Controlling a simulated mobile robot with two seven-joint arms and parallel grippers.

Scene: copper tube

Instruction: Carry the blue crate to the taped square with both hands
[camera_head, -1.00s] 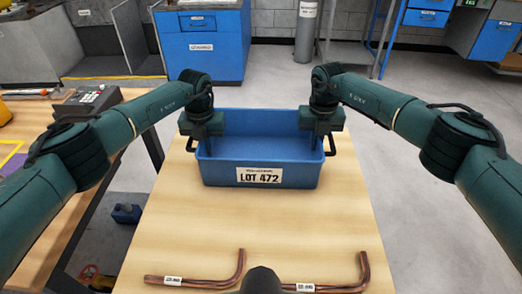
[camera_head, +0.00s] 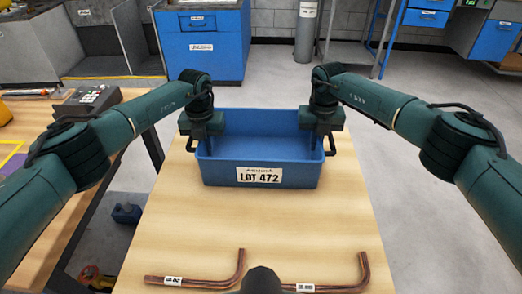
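The blue crate (camera_head: 262,150) stands upright on the wooden table in front of me, with a white LOT 472 label on its near wall and a dark handle at each end. My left gripper (camera_head: 208,143) points down at the crate's left end, beside the left handle (camera_head: 190,145). My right gripper (camera_head: 318,140) points down at the right end, beside the right handle (camera_head: 331,146). The fingertips are too small and dark to show whether they close on anything. A yellow-edged purple patch (camera_head: 10,166), possibly the taped square, is cut off at the left edge on another table.
Two bent copper tubes, left (camera_head: 205,281) and right (camera_head: 330,287), lie at the table's near edge. The left table (camera_head: 60,200) carries a grey device (camera_head: 87,100), with a gap between the tables. Bare wood lies between crate and tubes.

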